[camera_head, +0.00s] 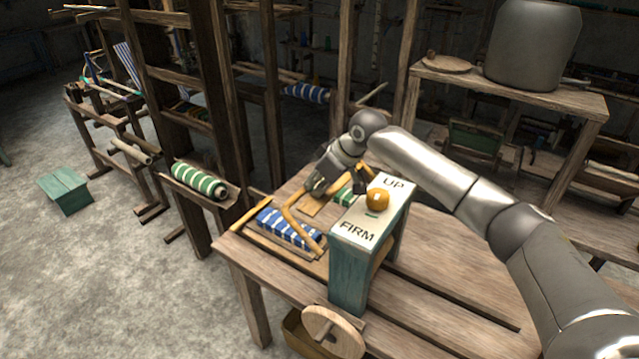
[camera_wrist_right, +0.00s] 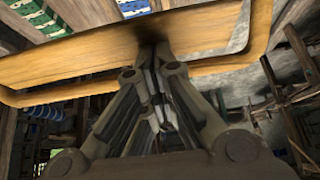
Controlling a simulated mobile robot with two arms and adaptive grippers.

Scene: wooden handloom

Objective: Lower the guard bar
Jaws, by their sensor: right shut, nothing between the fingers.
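The guard bar looks to be the bent yellow-brown wooden bar (camera_head: 291,217) on the worktable, raised over a blue-and-white striped roll (camera_head: 287,227). In the right wrist view the yellow-brown wood (camera_wrist_right: 80,62) spans the top of the picture. My right gripper (camera_head: 314,186) is shut and empty, at the far side of the bar. In the right wrist view its fingertips (camera_wrist_right: 155,52) are at the wood's near edge; I cannot tell whether they touch. My left gripper is not in view.
A teal box (camera_head: 349,265) with a white top marked UP and FIRM carries an orange knob (camera_head: 377,199). A wooden handwheel (camera_head: 334,332) is at the table's front. Loom posts (camera_head: 205,120) stand behind left. The table's right side (camera_head: 460,275) is clear.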

